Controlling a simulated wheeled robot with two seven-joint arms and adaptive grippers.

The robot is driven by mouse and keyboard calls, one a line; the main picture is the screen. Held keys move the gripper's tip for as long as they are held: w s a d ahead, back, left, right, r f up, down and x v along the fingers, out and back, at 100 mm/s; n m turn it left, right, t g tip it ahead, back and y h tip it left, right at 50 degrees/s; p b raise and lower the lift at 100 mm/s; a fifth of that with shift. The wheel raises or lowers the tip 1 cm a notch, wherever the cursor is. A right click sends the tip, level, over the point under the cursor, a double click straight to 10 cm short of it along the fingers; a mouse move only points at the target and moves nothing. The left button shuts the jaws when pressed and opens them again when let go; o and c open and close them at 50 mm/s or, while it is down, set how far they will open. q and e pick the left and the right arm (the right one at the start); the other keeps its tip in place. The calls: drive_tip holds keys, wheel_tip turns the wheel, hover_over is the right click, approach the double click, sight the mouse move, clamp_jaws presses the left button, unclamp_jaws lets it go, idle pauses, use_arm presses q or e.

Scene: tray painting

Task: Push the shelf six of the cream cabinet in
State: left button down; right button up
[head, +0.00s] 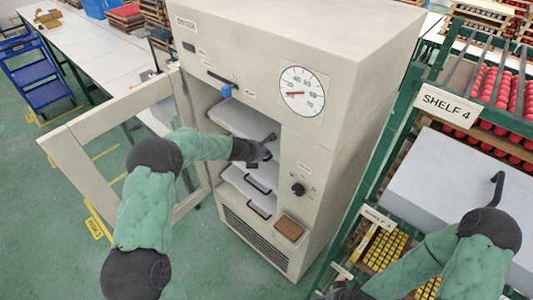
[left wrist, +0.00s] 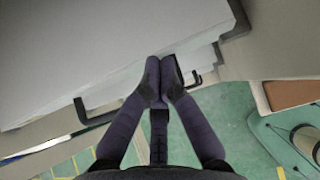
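The cream cabinet (head: 330,130) stands in the middle of the head view with its framed glass door (head: 115,110) swung open to the left. Inside, an upper pale shelf (head: 240,120) sticks out, and lower shelves (head: 240,180) show dark handles below it. I cannot read which is shelf six. My left gripper (head: 262,150) is at the shelf fronts, just below the upper shelf. In the left wrist view its fingertips (left wrist: 160,70) are together beside the shelf edges, with no object seen between them; a wide pale shelf (left wrist: 110,50) fills the upper left. My right gripper (head: 340,293) is mostly cut off at the bottom.
A green rack with a "SHELF 4" sign (head: 448,106) and a pale grey box-like slab (head: 440,185) stand close on the right. Green floor (head: 40,220) is open at lower left.

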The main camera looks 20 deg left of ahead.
use_arm(q)
drive_tip(key=shift+w+d, duration=0.1)
drive_tip(key=shift+w, duration=0.05)
use_arm(e)
drive_tip(key=shift+w+d, duration=0.1)
drive_tip(key=shift+w, duration=0.1)
use_arm(q)
drive_tip(key=shift+r, duration=0.1)
use_arm(e)
drive_tip(key=shift+r, duration=0.15)
